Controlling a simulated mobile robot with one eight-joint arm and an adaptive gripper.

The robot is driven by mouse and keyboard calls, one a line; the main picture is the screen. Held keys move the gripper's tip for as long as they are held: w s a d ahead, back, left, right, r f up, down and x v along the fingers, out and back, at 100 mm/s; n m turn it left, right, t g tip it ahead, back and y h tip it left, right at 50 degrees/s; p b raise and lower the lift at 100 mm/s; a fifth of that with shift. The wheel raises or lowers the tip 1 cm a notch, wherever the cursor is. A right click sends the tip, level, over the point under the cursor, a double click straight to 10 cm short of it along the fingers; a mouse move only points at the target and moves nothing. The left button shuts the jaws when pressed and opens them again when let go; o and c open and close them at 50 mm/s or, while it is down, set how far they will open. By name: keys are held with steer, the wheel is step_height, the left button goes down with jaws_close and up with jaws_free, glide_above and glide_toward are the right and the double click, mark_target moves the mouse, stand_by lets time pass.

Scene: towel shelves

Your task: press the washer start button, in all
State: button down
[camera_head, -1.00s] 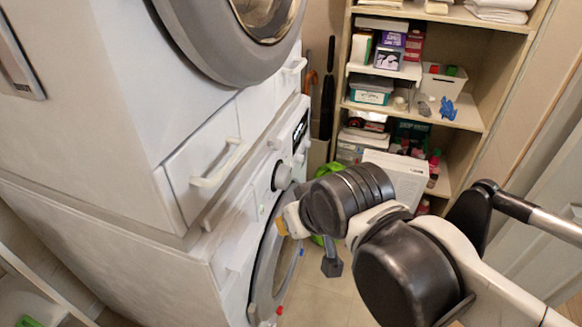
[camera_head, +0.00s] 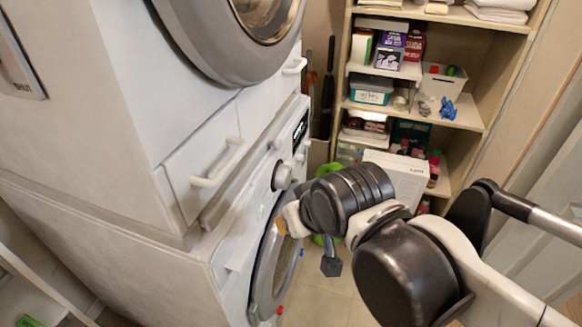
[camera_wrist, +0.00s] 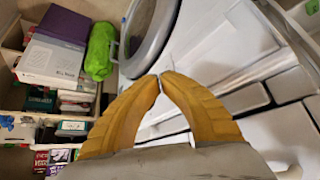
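The lower washer (camera_head: 229,281) is a white front-loader with a grey-rimmed round door (camera_head: 266,262). Its control panel has a dark display (camera_head: 300,126) and a round knob (camera_head: 281,175). I cannot make out which small mark is the start button. My gripper (camera_head: 282,227) is mostly hidden by my wrist in the head view; a yellow finger part shows close to the washer's front. In the wrist view my gripper (camera_wrist: 161,77) has its two yellow fingertips together with nothing between them. The round door (camera_wrist: 148,32) and white front show beyond the tips; contact cannot be told.
A second machine with a round door (camera_head: 238,40) sits above, over a drawer with a white handle (camera_head: 217,164). A wooden shelf (camera_head: 478,115) with boxes stands at the back. A white box (camera_wrist: 50,62) and green bag (camera_wrist: 101,50) lie left in the wrist view.

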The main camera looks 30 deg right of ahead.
steer(key=w+d+f+m+y, duration=0.1)
steer(key=w+d+f+m, duration=0.1)
steer(key=w+d+m, duration=0.5)
steer(key=w+d+f+m+y, duration=0.1)
steer(key=w+d+f+m, duration=0.15)
steer(key=w+m, duration=0.8)
steer(key=w+d+f+m+t, duration=0.1)
steer(key=w+d+f+m, duration=0.1)
steer(key=d+f+m, duration=0.3)
steer(key=w+d+f+m+t, duration=0.2)
steer(key=d+f+m, duration=0.3)
steer(key=d+m, duration=0.4)
steer(key=shift+w+f+m+y+p, duration=0.2)
steer(key=shift+w+m+y+p, duration=0.15)
steer(key=shift+m, duration=0.3)
steer(key=shift+w, duration=0.1)
steer(key=w+a, duration=0.6)
steer(key=shift+p, duration=0.35)
steer(key=shift+w+a, duration=0.1)
steer(key=shift+a, duration=0.05)
steer(key=shift+w+a, duration=0.2)
